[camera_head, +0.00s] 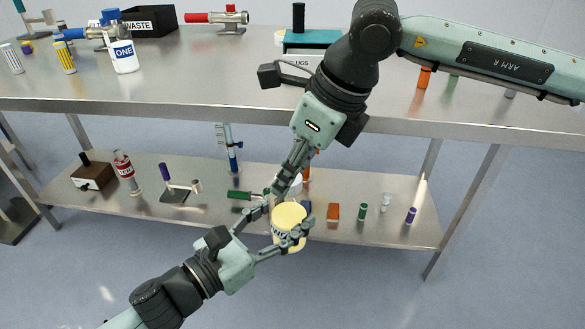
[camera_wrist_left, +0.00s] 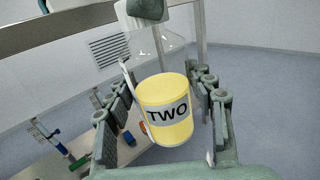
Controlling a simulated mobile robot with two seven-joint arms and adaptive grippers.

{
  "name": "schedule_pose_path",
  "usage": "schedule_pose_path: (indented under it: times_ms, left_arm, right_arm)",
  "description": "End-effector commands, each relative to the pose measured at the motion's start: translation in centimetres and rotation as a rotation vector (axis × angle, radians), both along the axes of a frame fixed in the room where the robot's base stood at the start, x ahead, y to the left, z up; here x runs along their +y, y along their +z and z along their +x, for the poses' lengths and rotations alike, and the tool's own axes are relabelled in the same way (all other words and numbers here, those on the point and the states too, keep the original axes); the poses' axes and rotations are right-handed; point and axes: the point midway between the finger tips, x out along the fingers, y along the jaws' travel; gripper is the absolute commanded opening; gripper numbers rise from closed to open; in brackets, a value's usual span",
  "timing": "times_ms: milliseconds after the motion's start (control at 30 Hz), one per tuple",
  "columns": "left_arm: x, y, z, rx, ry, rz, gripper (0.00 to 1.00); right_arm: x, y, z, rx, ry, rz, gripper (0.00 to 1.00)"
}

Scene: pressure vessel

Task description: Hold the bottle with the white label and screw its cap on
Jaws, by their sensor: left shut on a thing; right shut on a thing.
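The bottle (camera_wrist_left: 168,92) is clear, with yellow contents and a white label reading TWO. In the head view the bottle (camera_head: 288,217) is in front of the lower shelf. My left gripper (camera_head: 279,220) is shut on it, with fingers on both sides; the wrist view shows them (camera_wrist_left: 165,108) too. My right gripper (camera_head: 284,188) reaches down from above and is shut at the bottle's top. A white part, probably the cap (camera_wrist_left: 128,14), shows there beside a dark fingertip. The fingers mostly hide it, so I cannot tell how it sits on the neck.
A steel bench (camera_head: 190,85) stands behind, with a bottle marked ONE (camera_head: 124,57), a black WASTE box (camera_head: 150,20) and a green-and-black box (camera_head: 310,42). Its lower shelf (camera_head: 110,200) holds several small items, close behind the bottle. The floor in front is clear.

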Motion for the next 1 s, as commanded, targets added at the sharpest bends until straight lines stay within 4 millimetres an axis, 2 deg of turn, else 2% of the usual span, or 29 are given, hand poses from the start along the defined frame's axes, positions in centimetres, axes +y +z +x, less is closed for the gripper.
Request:
schedule_pose_path:
  times_ms: [367, 700, 767, 900, 933, 1000]
  left_arm:
    - [0.1, 0.0, 0.0, 0.001, 0.002, 0.001, 0.00]
    - [0.1, 0.0, 0.0, 0.001, 0.001, 0.001, 0.00]
    - [0.0, 0.0, 0.0, 0.001, 0.001, 0.001, 0.00]
    - [0.0, 0.0, 0.0, 0.001, 0.001, 0.001, 0.00]
    - [0.0, 0.0, 0.0, 0.001, 0.001, 0.001, 0.00]
    - [0.0, 0.0, 0.0, 0.000, 0.001, 0.000, 0.00]
  right_arm:
    - [0.6, -0.1, -0.5, -0.003, -0.786, 0.002, 0.23]
    - [1.1, -0.1, -0.3, -0.005, -1.615, 0.007, 0.23]
    - [1.1, -0.1, -0.3, -0.004, -1.718, 0.006, 0.23]
    - [0.9, -0.1, -0.3, -0.003, -1.716, 0.010, 0.23]
    - [0.9, -0.1, -0.3, -0.003, -1.715, 0.010, 0.36]
    - [1.0, -0.1, -0.3, -0.002, -1.714, 0.010, 0.45]
